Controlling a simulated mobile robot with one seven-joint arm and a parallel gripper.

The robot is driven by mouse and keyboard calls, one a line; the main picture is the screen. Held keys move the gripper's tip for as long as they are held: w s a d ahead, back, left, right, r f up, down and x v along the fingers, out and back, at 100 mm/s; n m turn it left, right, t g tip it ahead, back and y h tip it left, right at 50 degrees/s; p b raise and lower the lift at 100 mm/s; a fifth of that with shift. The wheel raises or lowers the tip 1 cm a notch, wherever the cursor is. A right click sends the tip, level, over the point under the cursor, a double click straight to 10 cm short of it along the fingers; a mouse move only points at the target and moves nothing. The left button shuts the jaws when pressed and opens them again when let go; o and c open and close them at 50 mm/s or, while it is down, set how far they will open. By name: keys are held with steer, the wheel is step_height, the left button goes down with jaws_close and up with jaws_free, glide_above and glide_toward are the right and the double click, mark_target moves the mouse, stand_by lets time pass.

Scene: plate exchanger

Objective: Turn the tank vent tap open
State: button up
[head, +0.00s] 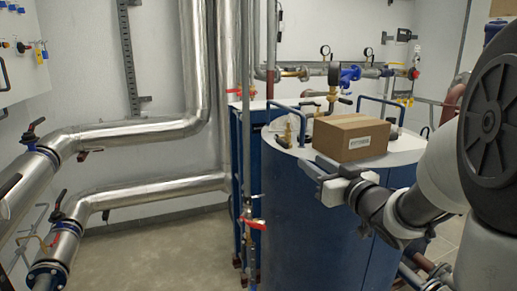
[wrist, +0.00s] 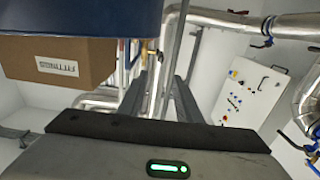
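The blue tank (head: 310,220) stands right of centre with a pale top. A red-handled tap (head: 253,223) sits on the thin vertical pipe at the tank's left front. I cannot tell for certain which tap is the tank vent tap. My gripper (head: 318,178) is in front of the box, near the tank's upper front edge. In the wrist view my gripper (wrist: 165,90) has its two dark fingers apart with nothing between them.
The box (wrist: 60,62) and tank (wrist: 80,18) appear upside down in the wrist view. Blue handrails (head: 283,112) rise from the tank top. Silver pipes (head: 135,134) and a wall panel (head: 20,55) are on the left. The floor (head: 165,250) left of the tank is clear.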

mark_target(287, 145)
steer(key=x, duration=1.7)
steer(key=shift+w+a, duration=0.1)
jaws_close()
